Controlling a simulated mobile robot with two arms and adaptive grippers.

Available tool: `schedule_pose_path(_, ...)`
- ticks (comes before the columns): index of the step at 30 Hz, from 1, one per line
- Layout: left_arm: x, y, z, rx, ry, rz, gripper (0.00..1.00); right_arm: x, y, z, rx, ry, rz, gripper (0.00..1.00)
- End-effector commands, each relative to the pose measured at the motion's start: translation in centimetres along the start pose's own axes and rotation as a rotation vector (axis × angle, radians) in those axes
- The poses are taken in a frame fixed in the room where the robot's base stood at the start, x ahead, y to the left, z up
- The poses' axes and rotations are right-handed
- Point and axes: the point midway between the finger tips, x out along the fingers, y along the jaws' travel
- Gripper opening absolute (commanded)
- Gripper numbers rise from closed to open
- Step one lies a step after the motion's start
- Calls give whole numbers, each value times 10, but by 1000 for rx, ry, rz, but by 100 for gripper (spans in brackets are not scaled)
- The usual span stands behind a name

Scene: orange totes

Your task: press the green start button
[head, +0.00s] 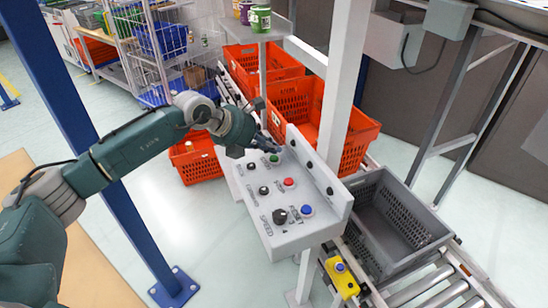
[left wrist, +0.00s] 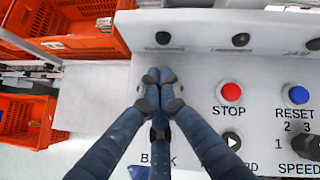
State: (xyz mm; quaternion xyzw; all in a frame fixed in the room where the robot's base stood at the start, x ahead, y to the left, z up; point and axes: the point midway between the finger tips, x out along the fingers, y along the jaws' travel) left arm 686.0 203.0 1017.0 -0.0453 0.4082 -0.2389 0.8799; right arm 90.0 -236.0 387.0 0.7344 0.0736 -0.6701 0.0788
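The green start button (head: 274,158) sits at the far end of a light grey control panel (head: 262,232) in the head view. My left gripper (head: 267,145) is just above and beside it; I cannot tell whether it touches the button. In the left wrist view the fingertips of my left gripper (left wrist: 159,78) are together over the panel face, with nothing seen between them. The green button is hidden in that view. A red button (head: 289,183) marked STOP and a blue button (head: 306,210) marked RESET follow along the panel. My right gripper is out of view.
Black knobs, one a speed dial (head: 280,216), stand on the panel near the buttons. Orange totes (head: 292,100) and a grey tote (head: 388,222) are on the conveyor behind. A white post (head: 343,80) rises beside the panel. A blue post (head: 95,150) stands at left.

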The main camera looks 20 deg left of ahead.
Motion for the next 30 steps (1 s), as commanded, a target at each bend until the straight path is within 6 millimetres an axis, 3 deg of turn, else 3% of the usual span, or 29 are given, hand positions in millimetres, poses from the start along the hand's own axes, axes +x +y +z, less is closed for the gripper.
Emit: schedule_pose_path(30,6,2,-6,0,0,0,0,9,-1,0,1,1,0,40)
